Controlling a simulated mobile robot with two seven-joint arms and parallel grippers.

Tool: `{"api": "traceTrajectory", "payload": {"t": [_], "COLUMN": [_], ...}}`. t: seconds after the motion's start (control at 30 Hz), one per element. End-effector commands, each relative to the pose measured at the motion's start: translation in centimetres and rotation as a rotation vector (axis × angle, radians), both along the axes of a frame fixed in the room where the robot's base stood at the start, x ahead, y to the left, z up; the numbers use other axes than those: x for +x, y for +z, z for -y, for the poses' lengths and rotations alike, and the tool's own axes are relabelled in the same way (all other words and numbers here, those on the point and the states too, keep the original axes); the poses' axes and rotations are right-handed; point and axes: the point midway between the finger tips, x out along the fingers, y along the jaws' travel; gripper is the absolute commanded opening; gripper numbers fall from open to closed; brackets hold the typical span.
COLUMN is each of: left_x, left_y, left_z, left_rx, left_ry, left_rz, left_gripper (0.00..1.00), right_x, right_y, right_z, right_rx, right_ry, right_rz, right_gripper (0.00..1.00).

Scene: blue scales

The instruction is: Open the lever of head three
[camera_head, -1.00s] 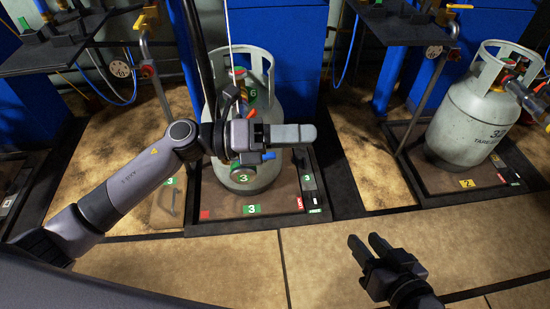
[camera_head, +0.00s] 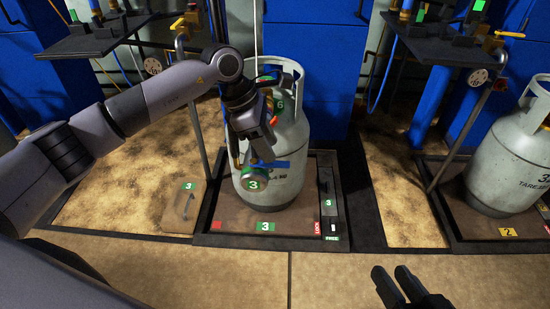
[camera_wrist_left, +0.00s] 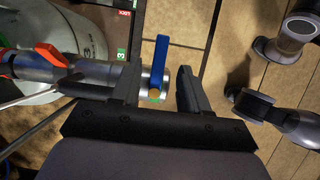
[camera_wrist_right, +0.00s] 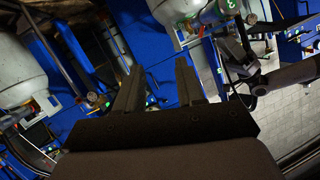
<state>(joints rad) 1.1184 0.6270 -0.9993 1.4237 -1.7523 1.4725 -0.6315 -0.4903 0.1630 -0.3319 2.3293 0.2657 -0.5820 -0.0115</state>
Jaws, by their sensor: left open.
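Head three, a metal filling head with a round green 3 label (camera_head: 255,179), sits in front of the grey gas cylinder (camera_head: 295,135). Its blue lever (camera_head: 284,165) sticks out to the right there; in the left wrist view the blue lever (camera_wrist_left: 161,62) stands across the head's end. My left gripper (camera_head: 262,150) points down at the head. It is open, with the lever and the head's end showing between its fingers (camera_wrist_left: 156,85); contact cannot be told. A red-orange handle (camera_wrist_left: 45,56) is further along the head. My right gripper (camera_head: 390,270) is open and empty, low at right.
The cylinder stands on scale three's platform (camera_head: 240,240). A second cylinder (camera_head: 508,165) stands on another scale at right. Dark shelves (camera_head: 95,38) hang at the upper left and upper right. The tiled floor in front (camera_head: 200,265) is clear.

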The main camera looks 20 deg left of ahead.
Motion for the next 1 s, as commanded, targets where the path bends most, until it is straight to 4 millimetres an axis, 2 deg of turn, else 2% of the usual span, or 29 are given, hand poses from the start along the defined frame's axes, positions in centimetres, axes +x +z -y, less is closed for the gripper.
{"api": "traceTrajectory", "payload": {"t": [0.03,0.2,0.57,0.6,0.67,0.7,0.73,1.0], "left_x": [0.1,0.3,0.4,0.4,0.4,0.4,0.4,0.3], "left_y": [-1.1,-2.9,-3.4,-3.4,-3.4,-3.4,-3.4,-3.4], "left_z": [0.4,1.2,1.4,1.4,1.5,1.4,1.4,1.2], "left_rx": [-0.001,-0.003,-0.003,-0.003,-0.003,-0.003,-0.003,-0.003], "left_ry": [-0.001,0.0,0.0,0.0,0.0,0.0,0.0,-0.004], "left_rz": [-0.002,0.0,0.0,0.0,0.0,0.0,0.0,-0.001], "left_gripper": [0.45,0.45,0.45,0.38,0.19,0.06,0.0,0.0], "right_x": [-0.1,-0.1,-0.2,-0.2,-0.2,-0.2,-0.2,-0.2], "right_y": [-0.4,-0.3,0.0,0.0,0.0,0.0,-0.1,0.0], "right_z": [0.2,0.7,0.9,0.9,0.9,0.9,0.9,0.9], "right_rx": [-0.01,-0.039,-0.049,-0.049,-0.048,-0.048,-0.048,-0.047], "right_ry": [-0.003,-0.013,-0.017,-0.017,-0.017,-0.017,-0.017,-0.016], "right_rz": [0.012,0.046,0.063,0.063,0.062,0.062,0.062,0.061], "right_gripper": [0.38,0.38,0.38,0.38,0.38,0.38,0.38,0.38]}}
